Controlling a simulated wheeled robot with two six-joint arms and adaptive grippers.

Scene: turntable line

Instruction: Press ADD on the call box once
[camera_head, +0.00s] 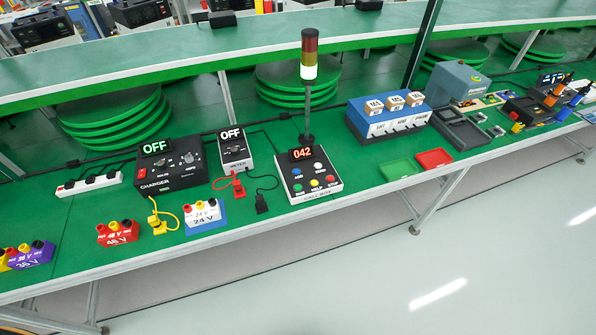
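The upper row has a blue button (297,171), with a small label that seems to read ADD, and a white button (318,166). Neither of my grippers is in view.
Left of the box stand a meter (234,150) and a charger (170,172), both showing OFF, with red and black leads near the box. Battery blocks sit farther left. Green (400,169) and red (434,158) trays lie to the right. The floor in front is clear.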

